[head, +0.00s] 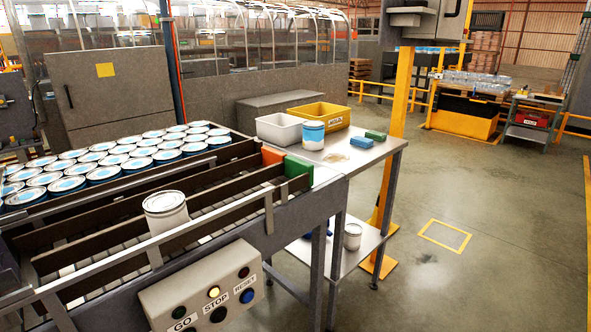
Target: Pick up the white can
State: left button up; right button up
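A white can (167,217) with a metal-rimmed lid stands upright on the near roller lane, between the dark side rails, left of the middle of the head view. Its lower part is partly hidden by the front rail. A second whitish can (352,237) stands on the lower shelf of the side table. A blue and white can (312,136) stands on the table top. Neither of my grippers shows in the head view.
Many blue-lidded cans (102,162) fill the lane behind. A control box (205,290) with buttons hangs on the conveyor's front. A green block (298,172) and an orange block (272,156) sit at the lane ends. A yellow post (396,130) stands behind the table. Floor at right is clear.

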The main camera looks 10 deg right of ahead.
aim_at(353, 231)
jog(key=i+l, duration=0.2)
jog(key=l, duration=0.2)
jog(key=i+l, duration=0.2)
jog(key=l, duration=0.15)
jog(key=i+l, duration=0.15)
jog(key=l, duration=0.25)
jog(key=i+l, duration=0.2)
jog(key=l, duration=0.15)
jog(key=i+l, duration=0.2)
jog(key=l, duration=0.2)
jog(key=i+l+u, duration=0.1)
jog(key=l, duration=0.25)
jog(key=i+l, duration=0.25)
jog(key=l, duration=0.15)
jog(key=i+l, duration=0.2)
jog(key=l, duration=0.2)
jog(key=i+l, duration=0.7)
jog(key=l, duration=0.25)
jog(key=i+l, duration=0.35)
jog(key=l+u, duration=0.05)
jog(key=l, duration=0.05)
